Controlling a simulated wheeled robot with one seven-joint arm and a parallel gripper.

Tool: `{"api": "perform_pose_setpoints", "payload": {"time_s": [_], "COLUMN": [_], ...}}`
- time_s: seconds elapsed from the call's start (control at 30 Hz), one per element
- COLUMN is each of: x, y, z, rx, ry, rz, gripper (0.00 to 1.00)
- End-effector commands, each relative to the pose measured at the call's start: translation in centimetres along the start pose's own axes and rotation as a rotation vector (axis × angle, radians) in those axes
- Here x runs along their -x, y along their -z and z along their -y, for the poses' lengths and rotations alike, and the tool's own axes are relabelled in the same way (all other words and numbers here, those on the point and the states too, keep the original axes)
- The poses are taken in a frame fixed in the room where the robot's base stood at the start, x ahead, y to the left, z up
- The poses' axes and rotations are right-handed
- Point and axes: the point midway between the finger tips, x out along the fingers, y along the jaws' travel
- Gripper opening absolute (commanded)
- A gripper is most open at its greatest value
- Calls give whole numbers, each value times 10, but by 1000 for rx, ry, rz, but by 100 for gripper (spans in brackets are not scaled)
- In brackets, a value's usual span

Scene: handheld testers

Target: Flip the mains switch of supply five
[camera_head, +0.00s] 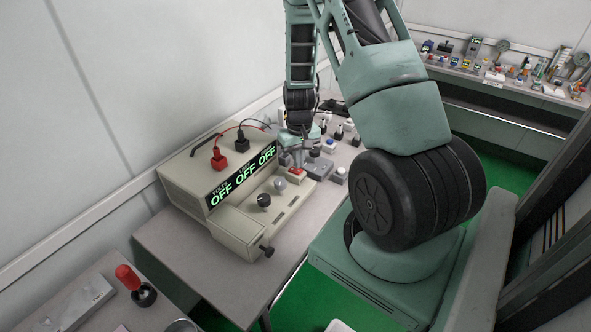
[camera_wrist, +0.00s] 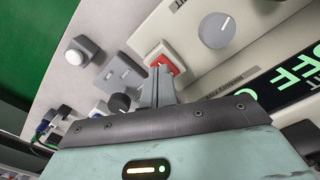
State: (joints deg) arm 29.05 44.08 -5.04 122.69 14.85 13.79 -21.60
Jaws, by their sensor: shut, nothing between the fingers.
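The supply (camera_head: 240,225) is a cream box on the bench, its green display (camera_head: 243,175) reading OFF in several places. Its red mains switch (camera_head: 296,172) sits in a pale frame at the right end of the front; in the wrist view the red switch (camera_wrist: 168,62) is partly covered by my fingers. My gripper (camera_head: 298,160) is shut and empty, pointing down at the switch. In the wrist view the closed fingertips (camera_wrist: 159,70) overlap the red rocker's edge; I cannot tell whether they touch it.
A dark knob (camera_head: 264,200) and a grey knob (camera_head: 281,184) stand on the front. Red and black plugs (camera_head: 218,160) with leads sit on top. Grey boxes (camera_head: 318,168) with buttons lie close to the right of the switch. A red-handled lever (camera_head: 128,277) stands front left.

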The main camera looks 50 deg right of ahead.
Motion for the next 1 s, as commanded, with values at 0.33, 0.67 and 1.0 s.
{"api": "perform_pose_setpoints", "payload": {"time_s": [0.33,0.67,1.0], "x": [0,-2,-7], "y": [0,0,0], "z": [0,0,0], "rx": [0,0,0], "ry": [0,0,0], "rz": [0,0,0], "gripper": [0,0,0]}}
